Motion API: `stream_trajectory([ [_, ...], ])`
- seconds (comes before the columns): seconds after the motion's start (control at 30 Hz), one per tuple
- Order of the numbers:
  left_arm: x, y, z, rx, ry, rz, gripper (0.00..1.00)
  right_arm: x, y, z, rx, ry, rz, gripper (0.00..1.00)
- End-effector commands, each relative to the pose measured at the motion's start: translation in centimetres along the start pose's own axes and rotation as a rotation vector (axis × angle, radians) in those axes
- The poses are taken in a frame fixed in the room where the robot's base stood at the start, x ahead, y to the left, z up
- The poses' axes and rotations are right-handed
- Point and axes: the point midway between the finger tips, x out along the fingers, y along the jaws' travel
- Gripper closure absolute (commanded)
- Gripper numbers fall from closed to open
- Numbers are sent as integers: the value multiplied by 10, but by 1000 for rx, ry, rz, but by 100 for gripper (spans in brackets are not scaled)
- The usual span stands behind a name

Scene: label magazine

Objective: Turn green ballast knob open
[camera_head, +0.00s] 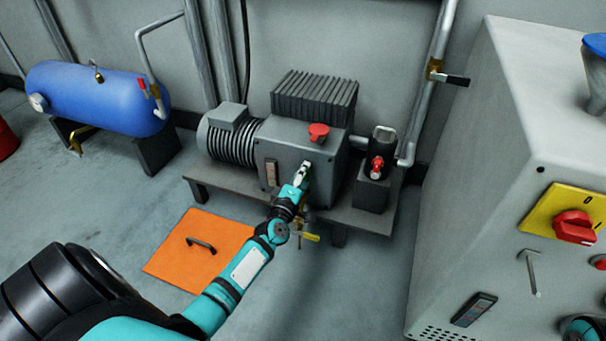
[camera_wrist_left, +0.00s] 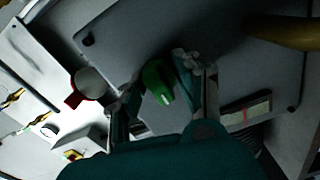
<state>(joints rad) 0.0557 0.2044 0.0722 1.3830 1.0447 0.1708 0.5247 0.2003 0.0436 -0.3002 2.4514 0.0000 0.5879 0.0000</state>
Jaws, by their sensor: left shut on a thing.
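The green ballast knob (camera_wrist_left: 158,83) is on the grey face of the vacuum pump (camera_head: 288,150). In the left wrist view it sits between the two fingers of my left gripper (camera_wrist_left: 156,80), which is shut on it. In the head view my left gripper (camera_head: 303,172) reaches the pump's front face, and the gripper hides most of the knob. My right gripper does not show.
A red cap (camera_head: 319,131) is on the pump top above the knob. A red-handled valve (camera_head: 377,166) stands to the right, and a yellow handle (camera_head: 309,237) hangs below. An orange plate (camera_head: 190,258) lies on the floor. A grey cabinet (camera_head: 500,130) fills the right.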

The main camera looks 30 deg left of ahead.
Motion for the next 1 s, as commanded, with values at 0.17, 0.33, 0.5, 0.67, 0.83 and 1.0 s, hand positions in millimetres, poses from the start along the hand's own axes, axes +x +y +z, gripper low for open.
stream_trajectory([
  [0.17, 0, -1, 0, -3, 0, -2, 99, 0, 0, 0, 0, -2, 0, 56],
  [0.33, 0, -1, 0, -2, 0, -2, 50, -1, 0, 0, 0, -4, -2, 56],
  [0.5, 0, -1, 0, -1, 0, -1, 43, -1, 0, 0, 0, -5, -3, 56],
  [0.67, -1, 0, 0, -1, 0, -1, 43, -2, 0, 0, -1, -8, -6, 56],
  [0.83, -17, -2, 0, -2, 0, -3, 43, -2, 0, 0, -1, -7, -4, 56],
  [1.0, -53, -2, 0, -3, 0, -3, 43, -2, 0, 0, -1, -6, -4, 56],
])
